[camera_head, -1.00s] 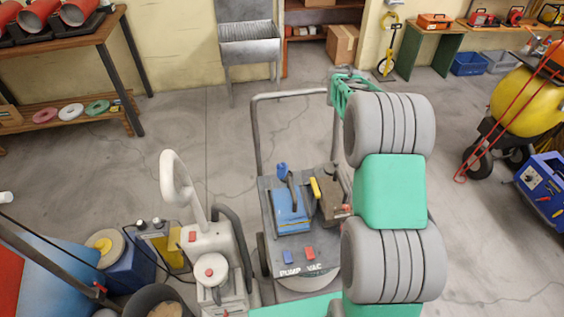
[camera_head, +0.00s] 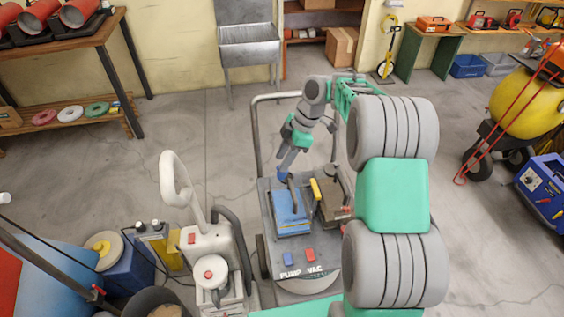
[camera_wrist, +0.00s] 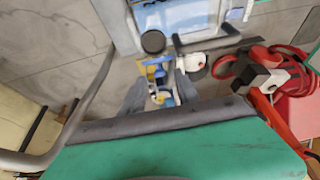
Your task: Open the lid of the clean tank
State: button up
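The blue clean tank (camera_head: 288,212) sits on the grey cart, with a dark bar along its top. A small blue piece (camera_head: 282,174) stands at its far end. My gripper (camera_head: 285,168) points down from my arm right at this blue piece; its fingertips are too small to make out there. In the wrist view my gripper (camera_wrist: 161,88) shows two grey fingers spread apart, with blue and yellow parts between and beyond them. I cannot tell whether it touches them. A pale blue tank body (camera_wrist: 190,14) and a black round cap (camera_wrist: 153,41) show above the fingers.
A brown tank (camera_head: 337,196) with a yellow handle (camera_head: 315,188) stands right beside the blue one. The cart's grey rail (camera_head: 256,135) rises near my arm. A white machine with a looped handle (camera_head: 178,180) stands close on the left. Floor behind the cart is clear.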

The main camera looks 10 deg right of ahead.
jog(key=shift+x, duration=0.95)
jog(key=shift+c, duration=0.2)
grip_shut()
